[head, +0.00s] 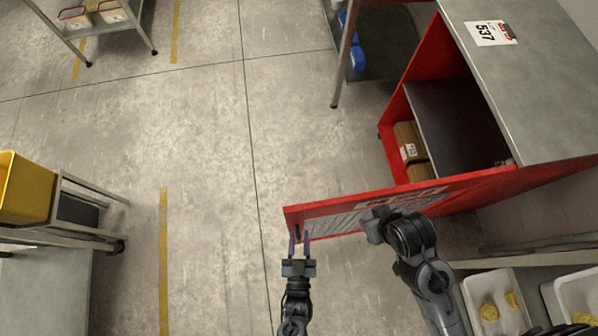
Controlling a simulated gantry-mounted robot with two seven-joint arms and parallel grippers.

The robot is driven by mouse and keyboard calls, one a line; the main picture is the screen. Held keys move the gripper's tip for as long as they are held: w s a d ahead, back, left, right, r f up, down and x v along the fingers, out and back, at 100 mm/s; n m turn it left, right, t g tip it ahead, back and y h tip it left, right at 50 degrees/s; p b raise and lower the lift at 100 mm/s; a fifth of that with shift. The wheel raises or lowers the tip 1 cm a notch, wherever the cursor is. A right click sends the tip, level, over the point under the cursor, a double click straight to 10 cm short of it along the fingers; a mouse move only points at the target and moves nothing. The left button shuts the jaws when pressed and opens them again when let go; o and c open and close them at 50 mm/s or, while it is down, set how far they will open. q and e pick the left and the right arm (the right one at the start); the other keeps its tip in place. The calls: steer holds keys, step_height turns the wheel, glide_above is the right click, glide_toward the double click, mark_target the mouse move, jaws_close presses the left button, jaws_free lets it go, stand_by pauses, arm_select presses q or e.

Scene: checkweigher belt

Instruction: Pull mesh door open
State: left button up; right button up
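The mesh door (330,208) has a red frame and a grey mesh panel. It stands swung out from the red cabinet (436,50), with its free end at the left. My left gripper (299,240) is at that free end. Its two thin fingers are apart, one on each side of a small dark part on the door's near face, perhaps a handle. Whether they touch it I cannot tell. My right gripper (376,224) is at the near face of the door, around its middle, and overlaps it in the view. Its fingers are hidden or not distinct.
Inside the cabinet are a dark shelf and brown boxes (411,142). A cart with a yellow bin (24,188) stands at the left. White trays with yellow items (496,302) are at the bottom right. The concrete floor (205,130) between is clear.

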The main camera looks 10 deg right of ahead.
arm_select(q)
steer(key=p+v, duration=0.1)
steer(key=v, duration=1)
